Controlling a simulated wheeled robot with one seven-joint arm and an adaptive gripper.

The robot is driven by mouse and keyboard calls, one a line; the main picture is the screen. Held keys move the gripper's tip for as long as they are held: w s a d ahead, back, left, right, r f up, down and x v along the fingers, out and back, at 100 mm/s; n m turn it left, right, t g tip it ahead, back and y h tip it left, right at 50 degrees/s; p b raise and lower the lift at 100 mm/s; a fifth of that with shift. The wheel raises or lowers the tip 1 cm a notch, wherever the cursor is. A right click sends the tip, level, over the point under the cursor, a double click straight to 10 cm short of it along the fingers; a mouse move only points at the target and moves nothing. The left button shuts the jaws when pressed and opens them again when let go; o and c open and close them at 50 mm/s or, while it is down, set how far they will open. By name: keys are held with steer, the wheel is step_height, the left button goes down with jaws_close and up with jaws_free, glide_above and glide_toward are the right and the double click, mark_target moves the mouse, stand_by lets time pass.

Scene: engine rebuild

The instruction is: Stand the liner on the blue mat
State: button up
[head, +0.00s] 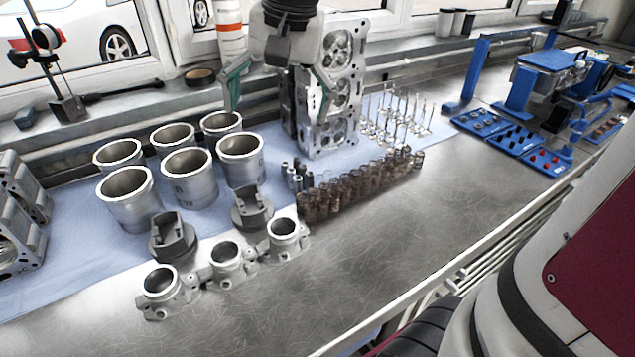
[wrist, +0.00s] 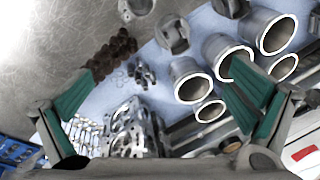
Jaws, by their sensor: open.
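Several grey metal liners stand upright, open end up, in a cluster on the blue mat (head: 72,240). The front right liner (head: 242,172) and the back right liner (head: 221,122) are nearest my gripper. The front left liner (head: 130,205) is farther off. The liners also show at the right of the wrist view, one liner (wrist: 188,82) near the middle. My gripper (head: 277,108) has green finger pads set wide apart, with nothing held between them. It hangs behind and right of the liners, by the cylinder head (head: 328,110). In the wrist view, the right finger overlaps some liners.
Two pistons (head: 174,237) and three small metal housings (head: 232,262) stand in front of the liners. Brown springs (head: 350,190) and upright valves (head: 400,120) are to the right. A magnetic-stand gauge (head: 65,105) is at back left. The front right of the bench (head: 400,240) is bare.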

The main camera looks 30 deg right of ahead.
steer(key=s+f+n+t, duration=0.1)
steer(key=s+f+n, duration=0.1)
steer(key=s, duration=0.6)
steer(key=s+f+n+t+h, duration=0.1)
steer(key=s+f+n, duration=0.2)
steer(key=s, duration=0.6)
steer(key=shift+f+n, duration=0.25)
steer(key=shift+n, duration=0.65)
steer(key=shift+a, duration=0.1)
